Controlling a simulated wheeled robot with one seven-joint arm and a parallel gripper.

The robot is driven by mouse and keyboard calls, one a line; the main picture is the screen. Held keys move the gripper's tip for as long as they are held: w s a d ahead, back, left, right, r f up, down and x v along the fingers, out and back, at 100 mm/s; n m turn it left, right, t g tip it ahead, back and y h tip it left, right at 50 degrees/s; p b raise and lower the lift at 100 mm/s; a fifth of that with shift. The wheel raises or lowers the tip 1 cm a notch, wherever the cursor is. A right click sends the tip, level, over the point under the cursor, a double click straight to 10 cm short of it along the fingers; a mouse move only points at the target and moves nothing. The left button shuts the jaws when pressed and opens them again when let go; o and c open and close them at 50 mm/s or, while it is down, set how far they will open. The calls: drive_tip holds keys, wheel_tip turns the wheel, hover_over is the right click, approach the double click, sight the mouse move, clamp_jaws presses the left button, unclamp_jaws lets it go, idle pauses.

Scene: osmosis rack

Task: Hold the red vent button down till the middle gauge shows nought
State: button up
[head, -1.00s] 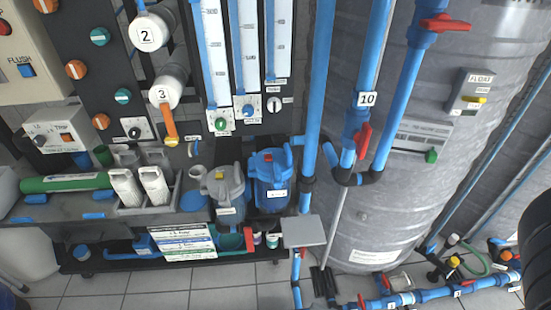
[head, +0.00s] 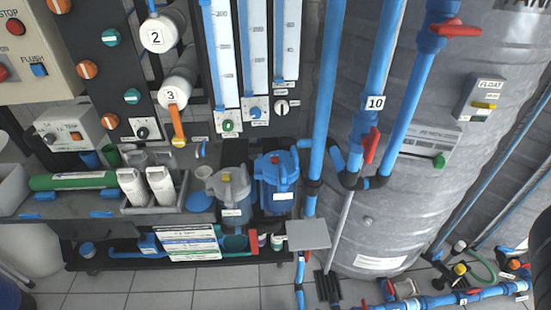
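A blue filter housing (head: 277,188) hangs below the panel, with a small red button (head: 276,160) on its cap. A grey filter housing (head: 232,197) beside it on the left has a yellow button (head: 225,177) on top. Three tall white scales with blue edges stand above; the middle one (head: 253,55) has a blue knob below it. Its reading is too small to tell, and no round dial gauge shows. My gripper is not in view; a dark rounded shape at the right edge may be part of my arm.
Blue pipes (head: 323,90) rise close to the right of the blue housing, before a large grey tank (head: 430,190). A small grey plate (head: 308,234) juts out below. A bench (head: 100,208) with a green cylinder stands left. Tiled floor shows in front.

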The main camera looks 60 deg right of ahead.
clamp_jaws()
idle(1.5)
